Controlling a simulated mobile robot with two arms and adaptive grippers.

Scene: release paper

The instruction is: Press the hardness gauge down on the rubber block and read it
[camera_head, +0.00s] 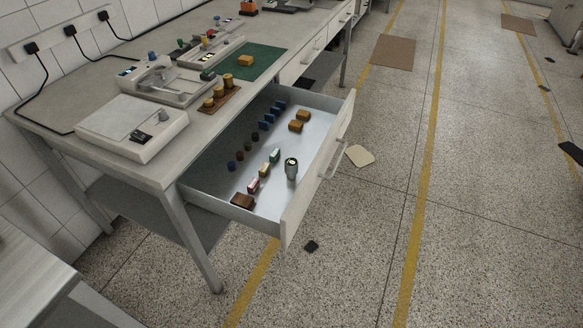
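A small upright metal cylinder with a dark round top, which looks like the hardness gauge (291,168), stands in an open drawer (217,178) under the bench. Several small blocks lie in the same drawer: a brown block (242,200), a pink block (253,186), a green block (274,155), blue blocks and orange-brown blocks (295,126). Which one is the rubber block I cannot tell. An orange-yellow block (245,61) also lies on a green mat (262,67) on the bench. Neither of my grippers is in view.
The bench top (95,87) holds a pale flat instrument (105,120), another device (165,80) and brass weights on a brown board (214,107). The drawer front (318,175) juts over the floor. A beige piece (359,156) and a black piece (311,246) lie on open floor.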

